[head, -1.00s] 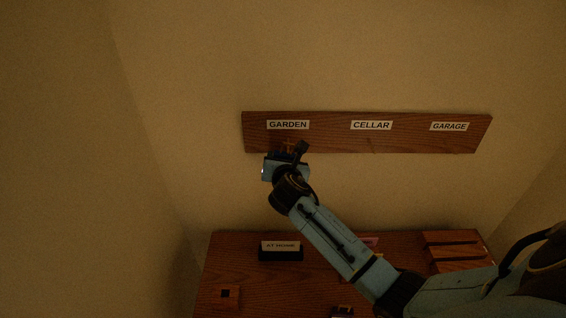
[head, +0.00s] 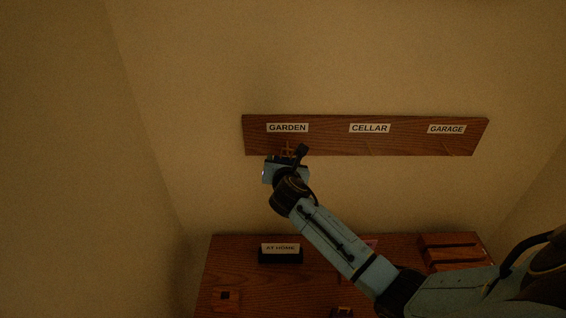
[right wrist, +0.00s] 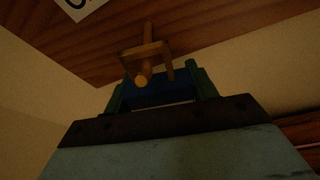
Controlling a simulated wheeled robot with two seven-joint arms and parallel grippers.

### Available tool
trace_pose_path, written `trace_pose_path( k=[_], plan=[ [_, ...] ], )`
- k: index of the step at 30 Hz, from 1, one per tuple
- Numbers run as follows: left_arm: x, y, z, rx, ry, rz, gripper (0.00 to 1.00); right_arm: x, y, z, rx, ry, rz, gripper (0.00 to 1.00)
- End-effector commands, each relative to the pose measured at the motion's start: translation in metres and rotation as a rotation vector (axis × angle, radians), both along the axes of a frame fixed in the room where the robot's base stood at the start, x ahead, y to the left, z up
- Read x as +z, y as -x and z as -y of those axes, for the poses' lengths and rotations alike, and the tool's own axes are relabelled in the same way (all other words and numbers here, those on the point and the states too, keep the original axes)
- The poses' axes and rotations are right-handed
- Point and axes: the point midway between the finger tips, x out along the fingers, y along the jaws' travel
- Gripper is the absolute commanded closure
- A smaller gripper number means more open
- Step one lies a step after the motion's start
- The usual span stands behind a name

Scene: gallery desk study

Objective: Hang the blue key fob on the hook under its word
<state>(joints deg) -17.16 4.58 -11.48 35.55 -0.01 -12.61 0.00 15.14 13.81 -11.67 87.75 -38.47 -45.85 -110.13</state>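My right gripper (head: 286,156) is up at the hook board (head: 330,137), just below the GARDEN label (head: 287,128). In the right wrist view my right gripper (right wrist: 160,92) has its two fingers on either side of the blue key fob (right wrist: 160,91) and appears shut on it. The fob's squared brass-coloured loop (right wrist: 130,52) is at the peg-like hook (right wrist: 147,32) and appears to be around it. Whether the loop bears on the hook I cannot tell. The CELLAR label (head: 370,128) and GARAGE label (head: 446,129) are further right. My left gripper is not in view.
Below the board stands a wooden desk (head: 225,262) with a small sign on a black stand (head: 281,254), a square block with a dark hole (head: 226,296) and a slotted wooden rack (head: 450,250). Wall is bare around the board. My right arm hides part of the desk.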

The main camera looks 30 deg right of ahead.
Motion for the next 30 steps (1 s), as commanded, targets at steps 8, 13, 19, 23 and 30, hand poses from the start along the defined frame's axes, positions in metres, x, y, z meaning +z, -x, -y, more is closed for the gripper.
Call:
trace_pose_path(
  k=[8,13,19,23,30],
  plan=[
    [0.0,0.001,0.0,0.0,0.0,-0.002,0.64,0.001,-0.002,0.004,-0.004,0.005,0.0,0.2],
    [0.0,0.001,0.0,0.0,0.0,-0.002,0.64,0.001,-0.003,0.002,-0.001,0.004,0.001,0.2],
    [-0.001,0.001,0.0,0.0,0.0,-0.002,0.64,0.001,-0.002,0.001,0.002,0.004,0.002,0.2],
    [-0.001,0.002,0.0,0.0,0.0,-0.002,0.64,0.003,0.004,-0.002,0.003,0.005,0.004,0.2],
    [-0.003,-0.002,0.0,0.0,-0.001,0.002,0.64,0.013,0.039,-0.018,0.001,0.003,0.004,0.2]
  ],
)
